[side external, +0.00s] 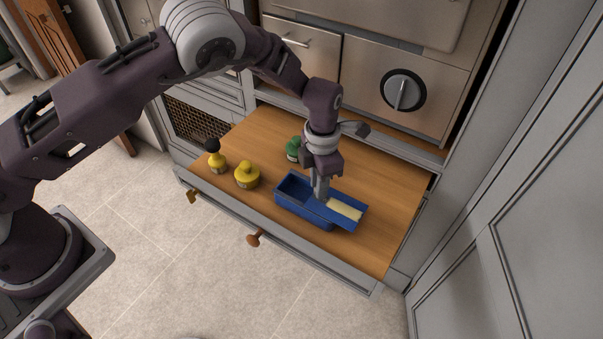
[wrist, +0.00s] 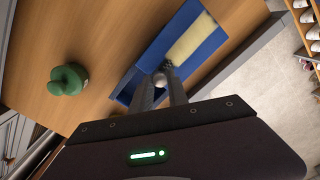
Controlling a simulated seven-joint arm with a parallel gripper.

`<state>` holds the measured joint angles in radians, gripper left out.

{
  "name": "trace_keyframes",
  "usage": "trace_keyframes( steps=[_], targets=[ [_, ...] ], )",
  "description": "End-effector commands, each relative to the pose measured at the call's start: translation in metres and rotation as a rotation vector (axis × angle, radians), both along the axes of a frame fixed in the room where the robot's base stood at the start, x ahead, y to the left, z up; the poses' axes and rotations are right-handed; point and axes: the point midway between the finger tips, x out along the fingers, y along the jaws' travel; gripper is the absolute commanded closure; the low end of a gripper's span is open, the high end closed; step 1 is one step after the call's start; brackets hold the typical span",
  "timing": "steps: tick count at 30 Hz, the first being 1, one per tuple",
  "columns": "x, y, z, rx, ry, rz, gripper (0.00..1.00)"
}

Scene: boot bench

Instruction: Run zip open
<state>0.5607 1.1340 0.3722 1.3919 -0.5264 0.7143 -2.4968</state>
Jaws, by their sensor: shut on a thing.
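A blue box (side external: 298,213) sits on the wooden surface, with an open dark compartment at its left end. A blue sliding piece (side external: 350,223) with a cream strip (side external: 344,208) covers its right part and sticks out past the right end. The strip also shows in the wrist view (wrist: 192,38). My gripper (side external: 321,199) points down at the box, near the left end of the strip. The fingers partly hide the box's compartment. I cannot make out a zip.
A green container (side external: 293,149) stands behind the box. A yellow container (side external: 247,175) and a yellow, dark-topped bottle (side external: 216,160) stand to its left. The wooden surface (side external: 385,180) is clear to the right. Cabinet fronts with a dial (side external: 402,91) rise behind.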

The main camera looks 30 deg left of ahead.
Motion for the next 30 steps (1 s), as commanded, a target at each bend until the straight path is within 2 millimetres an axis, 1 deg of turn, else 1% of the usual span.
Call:
trace_keyframes(
  steps=[3, 10, 11, 13, 14, 23, 26, 30],
  targets=[
    [0.0, -0.004, 0.0, -0.001, -0.001, -0.001, 1.0],
    [0.0, -0.004, 0.0, -0.001, -0.001, 0.0, 1.0],
    [0.0, -0.004, 0.0, -0.001, -0.001, 0.0, 0.74],
    [0.0, -0.003, 0.0, -0.001, -0.001, 0.0, 0.6],
    [0.0, -0.003, 0.0, -0.001, -0.001, 0.0, 0.57],
    [0.0, -0.003, 0.003, -0.001, -0.001, -0.001, 0.57],
    [0.001, -0.004, 0.019, -0.002, -0.004, -0.001, 0.57],
    [0.0, -0.004, 0.049, -0.002, -0.004, -0.001, 0.57]
  ],
)
